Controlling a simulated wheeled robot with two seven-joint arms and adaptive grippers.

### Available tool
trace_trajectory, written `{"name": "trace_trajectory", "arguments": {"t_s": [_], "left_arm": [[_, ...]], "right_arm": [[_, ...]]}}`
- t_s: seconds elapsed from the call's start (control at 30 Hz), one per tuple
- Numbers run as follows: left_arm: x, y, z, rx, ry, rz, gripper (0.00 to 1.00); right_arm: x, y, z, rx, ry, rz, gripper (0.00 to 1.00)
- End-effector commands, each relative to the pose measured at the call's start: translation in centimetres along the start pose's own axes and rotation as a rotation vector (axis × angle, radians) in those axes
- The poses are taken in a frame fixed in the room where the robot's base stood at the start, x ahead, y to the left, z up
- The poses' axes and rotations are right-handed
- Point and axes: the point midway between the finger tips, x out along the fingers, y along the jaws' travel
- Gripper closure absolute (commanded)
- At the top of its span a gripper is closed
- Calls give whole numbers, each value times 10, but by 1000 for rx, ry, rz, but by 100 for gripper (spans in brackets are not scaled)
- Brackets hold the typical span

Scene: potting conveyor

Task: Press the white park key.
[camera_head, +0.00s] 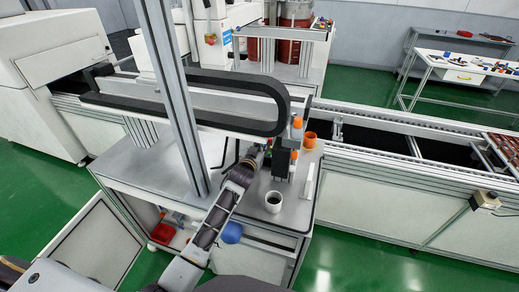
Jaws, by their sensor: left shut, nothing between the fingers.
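My left arm comes up from the bottom of the head view, and its gripper (260,152) is small and partly dark against the machine parts behind it. The gripper is shut and empty, close to the left side of a dark upright device (282,160) on the grey worktable (240,215). I cannot tell whether it touches the device. The white park key cannot be made out; it is too small or hidden behind the gripper. My right gripper is not in view.
A white pot (273,203) stands in front of the device, and an orange pot (310,139) behind it to the right. A metal post (172,95) rises left of my arm. A black-edged conveyor loop (190,84) spans behind. The worktable's front left is clear.

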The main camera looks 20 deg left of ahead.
Motion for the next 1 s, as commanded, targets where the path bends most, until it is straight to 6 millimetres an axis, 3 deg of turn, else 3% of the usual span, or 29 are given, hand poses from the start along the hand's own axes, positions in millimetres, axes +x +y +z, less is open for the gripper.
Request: {"name": "trace_trajectory", "arguments": {"t_s": [0.2,0.63,1.0], "left_arm": [[3,0,12,-1,0,0,100],[3,0,15,0,1,1,100],[7,1,34,0,-4,0,100]], "right_arm": [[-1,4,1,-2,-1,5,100],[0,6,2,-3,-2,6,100],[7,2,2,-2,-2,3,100]]}}
